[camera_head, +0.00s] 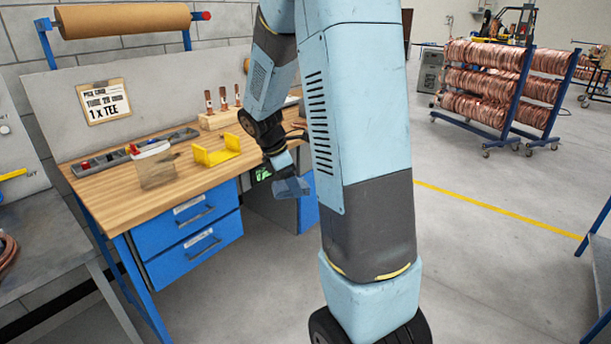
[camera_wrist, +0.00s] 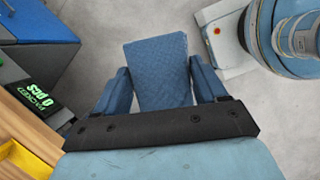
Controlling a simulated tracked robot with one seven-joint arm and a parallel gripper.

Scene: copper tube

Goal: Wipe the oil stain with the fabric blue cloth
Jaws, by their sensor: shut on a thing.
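The blue fabric cloth (camera_wrist: 158,72) is in my gripper (camera_wrist: 159,80), between its two blue fingers in the wrist view. It looks flat and quilted, and its far part sticks out past the fingertips over the grey floor. In the head view my gripper (camera_head: 291,187) hangs in front of the workbench's right part, clear of the wooden top. There the cloth cannot be told apart from the blue fingers. I cannot make out an oil stain in either view.
Blue drawers (camera_head: 190,240) sit below. A copper coil rack (camera_head: 500,90) stands at right; the floor between is open.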

